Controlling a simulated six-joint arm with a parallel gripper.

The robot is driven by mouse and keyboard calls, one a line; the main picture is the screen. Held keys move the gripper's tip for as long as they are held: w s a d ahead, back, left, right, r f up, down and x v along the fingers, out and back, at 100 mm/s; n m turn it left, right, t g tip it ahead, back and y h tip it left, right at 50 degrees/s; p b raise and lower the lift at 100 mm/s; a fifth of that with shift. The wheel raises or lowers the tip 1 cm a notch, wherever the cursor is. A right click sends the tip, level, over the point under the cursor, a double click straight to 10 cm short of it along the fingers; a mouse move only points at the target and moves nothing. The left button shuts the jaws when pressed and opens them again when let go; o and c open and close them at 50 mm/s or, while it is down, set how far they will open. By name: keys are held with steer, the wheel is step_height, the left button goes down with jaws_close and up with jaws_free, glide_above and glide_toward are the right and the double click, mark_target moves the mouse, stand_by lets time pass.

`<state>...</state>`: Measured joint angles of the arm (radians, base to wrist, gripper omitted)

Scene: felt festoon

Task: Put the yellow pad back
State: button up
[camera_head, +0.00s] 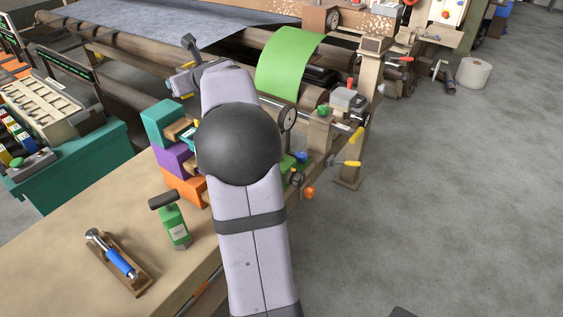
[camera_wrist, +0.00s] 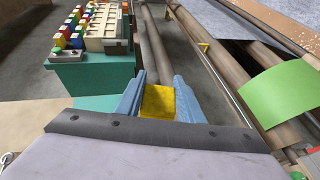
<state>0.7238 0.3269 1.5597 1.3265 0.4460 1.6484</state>
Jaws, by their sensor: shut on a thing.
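The yellow pad (camera_wrist: 158,102) shows in the wrist view as a small yellow block between the two blue fingers of my gripper (camera_wrist: 159,100). My gripper is shut on it. In the head view my gripper (camera_head: 178,83) is held out in front of the rollers, beyond the stacked boxes. A stack of open-fronted boxes stands on the bench: teal (camera_head: 160,124) on top, purple (camera_head: 170,159) in the middle and orange (camera_head: 186,188) below. Their contents are partly hidden.
A green bottle-like tool (camera_head: 173,222) and a blue-handled tool on a wooden base (camera_head: 117,262) stand on the tan bench (camera_head: 75,225). A teal cabinet (camera_head: 85,160) carries coloured blocks at left. Green felt (camera_head: 290,62) hangs over the rollers. Grey floor lies open at right.

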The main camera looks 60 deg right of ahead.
steer(key=s+d+f+m+h+b, duration=0.2)
steer(key=s+d+f, duration=1.5)
steer(key=s+d, duration=0.2)
steer(key=shift+g+y, duration=0.3)
steer(key=shift+w+a+f+p, duration=0.1)
steer(key=shift+f+p, duration=0.05)
steer(key=shift+f, duration=2.3)
steer(key=shift+w+a+f+p, duration=0.1)
steer(key=shift+f+p, duration=0.05)
steer(key=shift+f, duration=2.25)
steer(key=shift+f+b, duration=0.65)
steer(key=shift+b, duration=0.1)
steer(key=o, duration=1)
steer(key=shift+r, duration=0.15)
